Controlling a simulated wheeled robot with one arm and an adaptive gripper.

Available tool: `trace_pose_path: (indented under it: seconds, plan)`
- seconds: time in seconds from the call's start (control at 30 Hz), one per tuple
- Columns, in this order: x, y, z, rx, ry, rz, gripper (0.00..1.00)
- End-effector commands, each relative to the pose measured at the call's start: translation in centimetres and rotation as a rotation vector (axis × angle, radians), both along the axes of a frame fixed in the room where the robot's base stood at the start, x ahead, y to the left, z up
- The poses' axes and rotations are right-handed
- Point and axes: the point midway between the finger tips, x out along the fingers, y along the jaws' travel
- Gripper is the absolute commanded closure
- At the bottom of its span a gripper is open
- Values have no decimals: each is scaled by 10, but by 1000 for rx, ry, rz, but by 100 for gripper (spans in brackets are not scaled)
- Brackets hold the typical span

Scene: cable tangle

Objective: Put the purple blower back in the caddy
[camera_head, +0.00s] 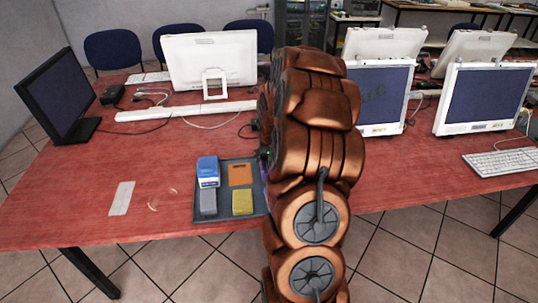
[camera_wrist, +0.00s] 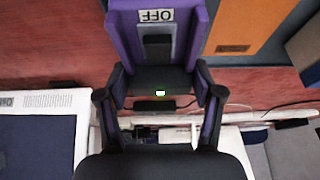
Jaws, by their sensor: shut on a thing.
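The purple blower (camera_wrist: 200,30), with an OFF label and a dark switch block, fills the top middle of the wrist view. My gripper (camera_wrist: 160,88) is shut on it, one dark finger on each side. In the head view my arm hides the gripper and nearly all of the blower; only a purple sliver shows at the arm's left edge. The dark grey caddy (camera_head: 225,194) lies on the red table's front edge, just left of my arm. Its right edge is partly hidden by the arm. I cannot tell whether the blower touches the caddy.
The caddy holds a blue-and-white box (camera_head: 207,171), an orange piece (camera_head: 240,174), a grey block (camera_head: 208,202) and a yellow block (camera_head: 242,202). Monitors and loose cables stand behind on the red table (camera_head: 75,190). A white strip (camera_head: 121,198) lies left; free room surrounds it.

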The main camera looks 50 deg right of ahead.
Motion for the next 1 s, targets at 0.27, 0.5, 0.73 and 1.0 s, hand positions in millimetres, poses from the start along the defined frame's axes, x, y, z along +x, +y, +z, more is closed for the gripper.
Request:
trace_pose_path:
  seconds: [0.27,0.5,0.73,1.0]
  plan:
    - [0,0,-3,-1,-1,1,66]
    - [0,0,-3,0,0,1,12]
    - [0,0,-3,0,0,1,8]
    - [-1,1,3,-1,1,1,8]
